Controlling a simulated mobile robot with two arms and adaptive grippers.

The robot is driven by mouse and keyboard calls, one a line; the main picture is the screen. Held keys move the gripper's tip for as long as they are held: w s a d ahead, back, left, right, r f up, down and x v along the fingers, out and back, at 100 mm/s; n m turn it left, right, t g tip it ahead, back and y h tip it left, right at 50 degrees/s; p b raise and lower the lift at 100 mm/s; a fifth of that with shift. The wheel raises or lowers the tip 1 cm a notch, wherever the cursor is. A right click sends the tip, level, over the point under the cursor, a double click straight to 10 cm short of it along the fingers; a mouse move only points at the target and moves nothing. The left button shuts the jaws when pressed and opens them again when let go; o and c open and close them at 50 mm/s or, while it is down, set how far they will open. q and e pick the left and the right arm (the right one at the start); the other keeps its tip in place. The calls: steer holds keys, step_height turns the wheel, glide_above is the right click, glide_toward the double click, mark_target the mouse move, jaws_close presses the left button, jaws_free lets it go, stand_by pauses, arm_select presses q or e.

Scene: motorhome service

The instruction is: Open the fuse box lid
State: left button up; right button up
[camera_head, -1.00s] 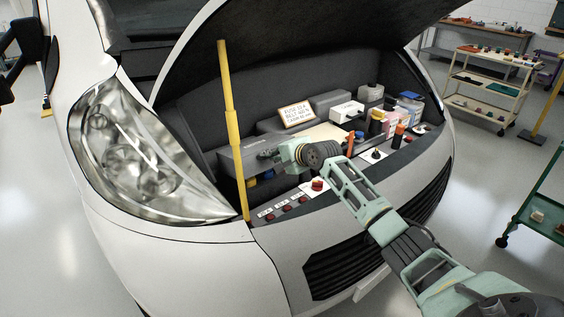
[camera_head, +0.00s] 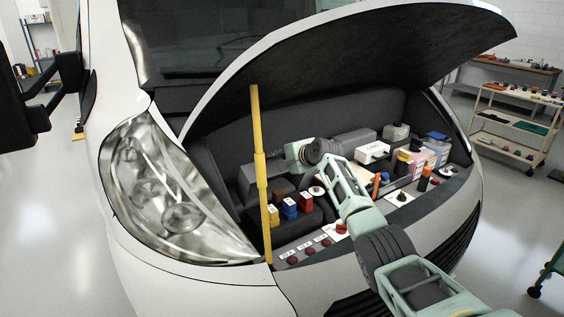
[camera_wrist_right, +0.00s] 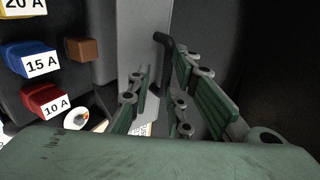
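The fuse box lid (camera_head: 262,182) is raised, a dark grey panel standing at the back of the fuse box at the left of the engine bay. In the right wrist view it seems to be the upright grey panel (camera_wrist_right: 145,40). Yellow (camera_head: 273,215), blue (camera_head: 289,209) and red (camera_head: 305,202) fuses are exposed; the wrist view shows labels 20 A, 15 A and 10 A. My right gripper (camera_wrist_right: 162,88) is at the lid, its fingers apart with a gap between them. A dark bar (camera_wrist_right: 164,42) lies just beyond the fingertips; contact is unclear. My left gripper is out of view.
A yellow prop rod (camera_head: 261,165) stands in front of the fuse box, left of my right arm. The raised hood (camera_head: 380,50) hangs above. Bottles and a white box (camera_head: 372,152) fill the right side of the bay. Red buttons (camera_head: 309,251) line the front edge.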

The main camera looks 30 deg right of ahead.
steer(key=shift+o, duration=0.8)
steer(key=shift+s+r, duration=0.1)
steer(key=shift+s, duration=0.1)
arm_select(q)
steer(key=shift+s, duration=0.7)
arm_select(e)
steer(key=v, duration=1.1)
steer(key=shift+s, duration=0.25)
steer(key=shift+r, duration=0.1)
steer(key=shift+c, duration=0.5)
